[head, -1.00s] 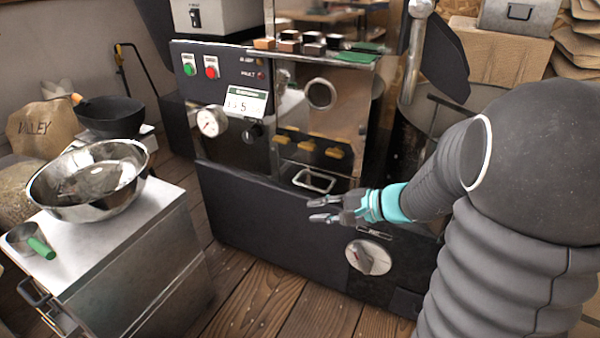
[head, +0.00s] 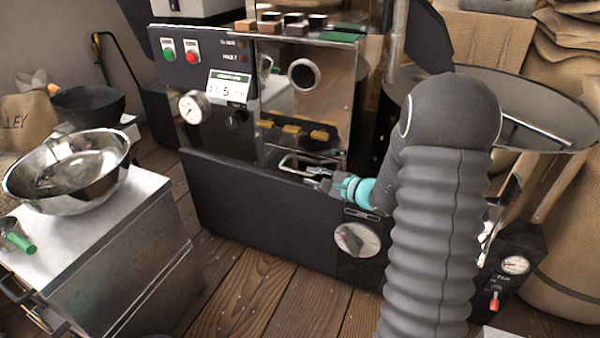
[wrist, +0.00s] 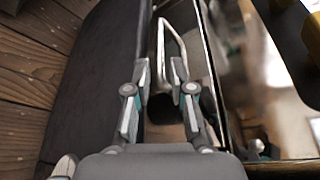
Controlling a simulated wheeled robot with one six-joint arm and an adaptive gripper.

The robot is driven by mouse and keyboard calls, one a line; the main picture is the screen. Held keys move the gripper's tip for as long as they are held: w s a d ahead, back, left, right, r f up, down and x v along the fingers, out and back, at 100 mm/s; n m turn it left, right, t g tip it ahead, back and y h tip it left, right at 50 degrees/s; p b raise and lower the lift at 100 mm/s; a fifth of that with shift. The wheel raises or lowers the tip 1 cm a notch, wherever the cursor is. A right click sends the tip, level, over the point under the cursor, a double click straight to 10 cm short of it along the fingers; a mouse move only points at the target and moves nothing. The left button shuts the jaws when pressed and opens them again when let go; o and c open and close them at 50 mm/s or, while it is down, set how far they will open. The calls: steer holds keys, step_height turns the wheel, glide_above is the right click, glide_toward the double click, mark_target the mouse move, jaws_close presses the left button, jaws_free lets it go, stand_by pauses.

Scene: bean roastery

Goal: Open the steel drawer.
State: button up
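The steel drawer (head: 272,156) is low in the front of the roasting machine, with a pale loop-shaped handle (head: 292,158). Its front looks flush with the machine, though my gripper and the dark ledge hide part of it. My gripper (head: 316,178), with teal bands, is at the right end of the handle in the head view. In the wrist view my gripper (wrist: 162,78) is open, one finger each side. The handle (wrist: 172,42) reaches from ahead into the space between the fingers. I cannot tell whether either finger touches it.
A dark base box (head: 250,210) with a round dial (head: 357,239) juts out below the drawer. A steel cart (head: 120,240) bearing a metal bowl (head: 66,170) stands at left. A wide round pan (head: 550,110) is at right. Wooden floor (head: 270,290) is clear between.

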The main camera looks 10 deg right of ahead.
mark_target(304, 173)
steer(key=x, duration=0.5)
steer(key=shift+w+a+f, duration=0.1)
steer(key=shift+w+a, duration=0.1)
steer(key=shift+w, duration=0.1)
jaws_close()
